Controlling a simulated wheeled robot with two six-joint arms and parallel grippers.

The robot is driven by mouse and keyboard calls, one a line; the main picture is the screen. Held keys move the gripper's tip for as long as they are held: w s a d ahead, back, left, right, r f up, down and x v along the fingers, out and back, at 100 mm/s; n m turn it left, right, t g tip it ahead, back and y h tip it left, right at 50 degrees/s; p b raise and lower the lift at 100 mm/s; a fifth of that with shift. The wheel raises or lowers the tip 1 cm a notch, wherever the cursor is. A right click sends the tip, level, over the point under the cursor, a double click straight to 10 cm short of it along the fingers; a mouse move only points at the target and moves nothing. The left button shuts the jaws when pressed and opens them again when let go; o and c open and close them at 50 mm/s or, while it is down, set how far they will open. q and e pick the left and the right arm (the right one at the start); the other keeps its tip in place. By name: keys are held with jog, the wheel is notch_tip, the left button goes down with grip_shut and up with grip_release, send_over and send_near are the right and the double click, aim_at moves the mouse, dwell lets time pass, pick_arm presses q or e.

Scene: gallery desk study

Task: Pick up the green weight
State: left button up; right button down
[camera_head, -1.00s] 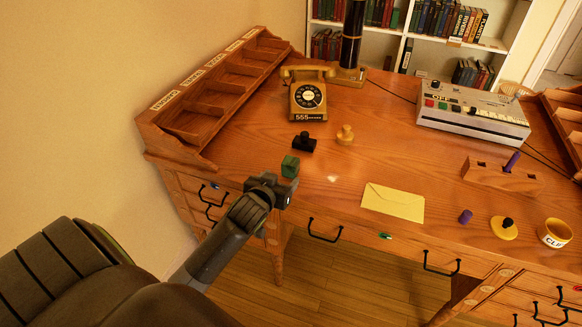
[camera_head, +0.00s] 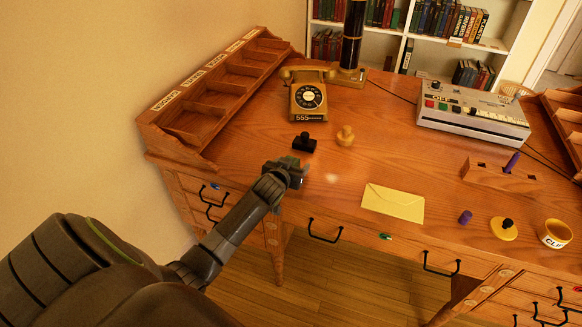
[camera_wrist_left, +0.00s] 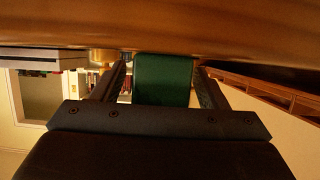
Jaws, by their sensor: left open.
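The green weight is a dark green block (camera_wrist_left: 163,80). In the left wrist view it sits between the two fingers of my left gripper (camera_wrist_left: 162,88), with the desk surface at the top of the picture. My left gripper (camera_head: 299,168) is open around the block, low over the front left part of the desk. My right gripper is not in view.
A yellow envelope (camera_head: 393,202) lies to the right. A rotary phone (camera_head: 308,97) and a wooden pigeonhole rack (camera_head: 222,87) stand farther back. The desk's front edge is close.

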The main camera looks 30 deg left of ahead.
pick_arm(q)
jog(key=shift+w+a+f, duration=0.1)
jog(key=shift+w+f, duration=0.1)
jog(key=shift+w, duration=0.2)
jog(key=c, duration=1.2)
jog(key=shift+c, duration=0.4)
jog(key=shift+r, duration=0.1)
